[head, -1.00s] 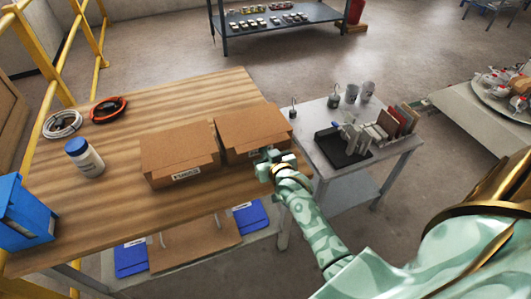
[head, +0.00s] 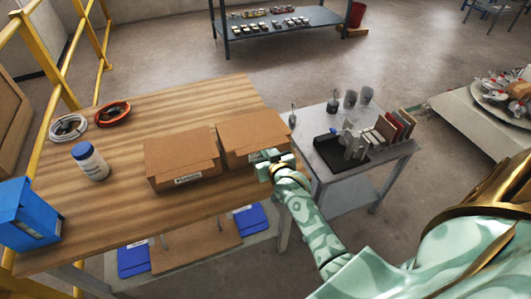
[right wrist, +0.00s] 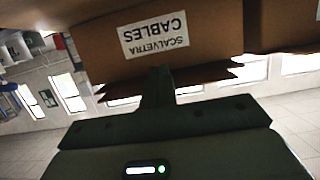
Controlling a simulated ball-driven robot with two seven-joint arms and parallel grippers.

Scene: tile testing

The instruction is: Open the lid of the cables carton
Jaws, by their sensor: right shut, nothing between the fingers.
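The cables carton (head: 249,132) is the right one of two brown cartons on the wooden table, and its top looks closed. In the right wrist view its label, reading SCALVETRA CABLES (right wrist: 154,35), shows upside down, with a jagged cardboard flap edge (right wrist: 205,75) beside it. My right gripper (head: 267,160) is at the front of this carton, shut and empty. Its narrow fingers (right wrist: 157,82) overlap the flap edge in the right wrist view; I cannot tell whether they touch. My left gripper is in no view.
The other carton (head: 180,157) stands close at left. A white bottle with a blue lid (head: 90,163), cable coils (head: 112,113) and a blue bin (head: 27,215) are further left. A grey side table (head: 320,155) with a black tray adjoins at right.

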